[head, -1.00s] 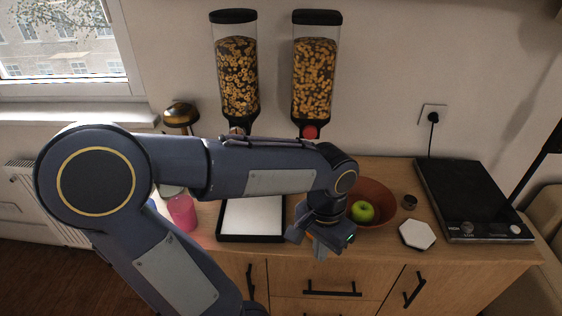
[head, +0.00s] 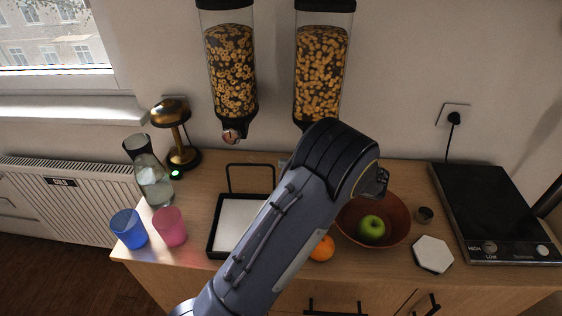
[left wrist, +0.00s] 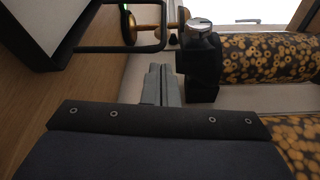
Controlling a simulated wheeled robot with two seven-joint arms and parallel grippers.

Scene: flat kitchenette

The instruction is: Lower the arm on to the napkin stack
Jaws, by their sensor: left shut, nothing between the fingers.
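The napkin stack (head: 236,218) is a white square pile in a black-edged holder left of centre in the head view. The holder's black wire arm (head: 250,166) stands raised at its back edge. In the left wrist view the wire arm (left wrist: 118,50) runs out beside the white stack (left wrist: 36,22). My left gripper (left wrist: 161,86) is shut and empty there, its fingertips close to the end of the wire arm with no clear contact. In the head view my left forearm and wrist hide most of this gripper and the holder's right side. My right gripper is not in view.
Two cereal dispensers (head: 231,75) hang on the wall above; one outlet shows near my fingers in the wrist view. A brass lamp (head: 172,115), carafe (head: 154,182), blue cup (head: 129,228) and pink cup (head: 171,227) stand left. An orange (head: 322,248) and bowl (head: 392,207) are right.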

